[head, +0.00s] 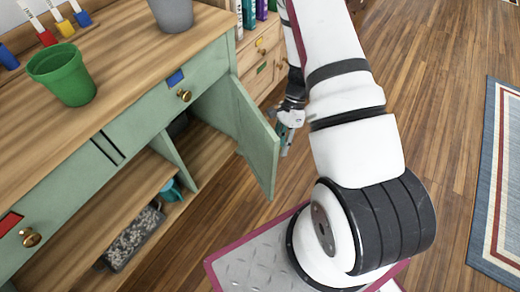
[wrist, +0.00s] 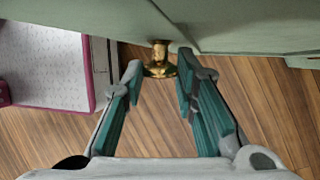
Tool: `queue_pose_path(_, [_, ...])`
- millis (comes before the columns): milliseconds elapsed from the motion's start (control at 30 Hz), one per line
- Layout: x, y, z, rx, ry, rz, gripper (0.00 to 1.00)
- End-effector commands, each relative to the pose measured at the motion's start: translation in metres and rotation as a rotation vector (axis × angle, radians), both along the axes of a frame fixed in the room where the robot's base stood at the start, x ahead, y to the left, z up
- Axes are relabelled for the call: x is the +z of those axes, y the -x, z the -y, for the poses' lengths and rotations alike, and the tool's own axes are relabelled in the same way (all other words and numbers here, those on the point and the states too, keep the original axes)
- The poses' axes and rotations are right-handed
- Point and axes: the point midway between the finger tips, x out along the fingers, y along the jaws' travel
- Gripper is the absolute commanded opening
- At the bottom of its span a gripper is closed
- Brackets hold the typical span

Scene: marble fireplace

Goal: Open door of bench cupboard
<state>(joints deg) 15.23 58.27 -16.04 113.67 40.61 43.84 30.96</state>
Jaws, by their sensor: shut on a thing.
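The green bench cupboard (head: 208,66) has a wooden top and stands at the left in the head view. Its door (head: 254,138) stands open, swung out from the bench, and the interior behind it shows. My gripper (head: 285,140) is at the outer face of the door, partly hidden behind my arm. In the wrist view my gripper (wrist: 160,72) has its teal fingers on either side of a brass knob (wrist: 160,57), shut on it. The knob sits on the green door panel (wrist: 235,28). The knob is hidden in the head view.
A green pot (head: 63,75) and a grey pot (head: 172,14) stand on the bench top. A tray of gravel (head: 133,240) and a teal item (head: 172,190) are on the lower shelf. Wooden drawers (head: 262,48) stand beyond the door. Open floor lies right, with a rug (head: 500,180).

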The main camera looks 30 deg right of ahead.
Motion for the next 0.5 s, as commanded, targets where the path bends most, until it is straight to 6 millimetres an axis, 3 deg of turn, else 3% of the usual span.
queue_pose_path(200, [-0.001, -0.008, 0.048, 0.17, 0.0, 0.0, 0.0])
queue_pose_path(500, [0.0, -0.022, 0.088, 0.32, 0.0, -0.002, 0.0])
